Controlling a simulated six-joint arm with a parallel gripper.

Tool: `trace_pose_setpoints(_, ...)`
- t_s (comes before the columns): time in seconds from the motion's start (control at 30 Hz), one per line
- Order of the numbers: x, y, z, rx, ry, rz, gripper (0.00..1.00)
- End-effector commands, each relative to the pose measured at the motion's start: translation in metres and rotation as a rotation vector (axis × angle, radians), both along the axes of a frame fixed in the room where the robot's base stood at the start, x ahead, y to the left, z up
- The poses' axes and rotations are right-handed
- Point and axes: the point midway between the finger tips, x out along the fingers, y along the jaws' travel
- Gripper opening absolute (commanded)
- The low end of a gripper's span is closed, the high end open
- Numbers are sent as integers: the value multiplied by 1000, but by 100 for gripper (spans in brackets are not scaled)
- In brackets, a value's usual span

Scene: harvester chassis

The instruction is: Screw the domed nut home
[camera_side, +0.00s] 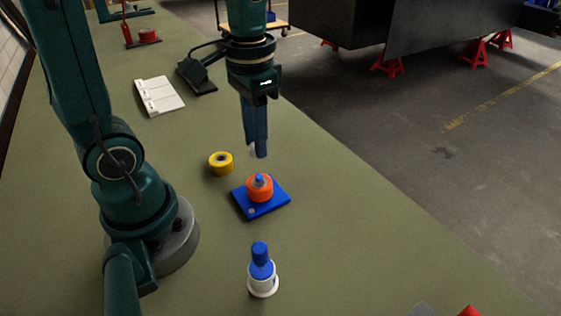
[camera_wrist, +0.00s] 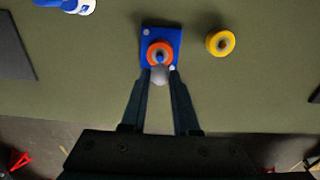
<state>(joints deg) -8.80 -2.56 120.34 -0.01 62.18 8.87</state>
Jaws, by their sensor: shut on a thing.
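A blue square plate (camera_side: 275,206) lies on the green bench top. An orange ring (camera_side: 260,190) sits on it, with a blue stud tip (camera_side: 259,178) showing in its middle. The plate also shows in the wrist view (camera_wrist: 174,36), with the orange ring (camera_wrist: 150,50) on it. My gripper (camera_side: 258,154) points down above the ring, with a visible gap. It is shut on a pale grey domed nut (camera_wrist: 159,76), seen between the fingertips. In the side view the nut (camera_side: 252,151) is mostly hidden by the fingers.
A yellow ring (camera_side: 221,163) lies left of the plate. A blue and white bottle (camera_side: 262,270) stands in front. A white notebook (camera_side: 160,96) and a dark flat object (camera_side: 197,77) lie farther back. The bench right of the plate is clear to its edge.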

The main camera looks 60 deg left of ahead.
Motion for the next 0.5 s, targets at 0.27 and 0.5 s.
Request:
trace_pose_setpoints(0.27, 0, 0, -4, 0, 2, 1, 0)
trace_pose_setpoints(0.5, 0, 0, -23, -1, 5, 1, 0)
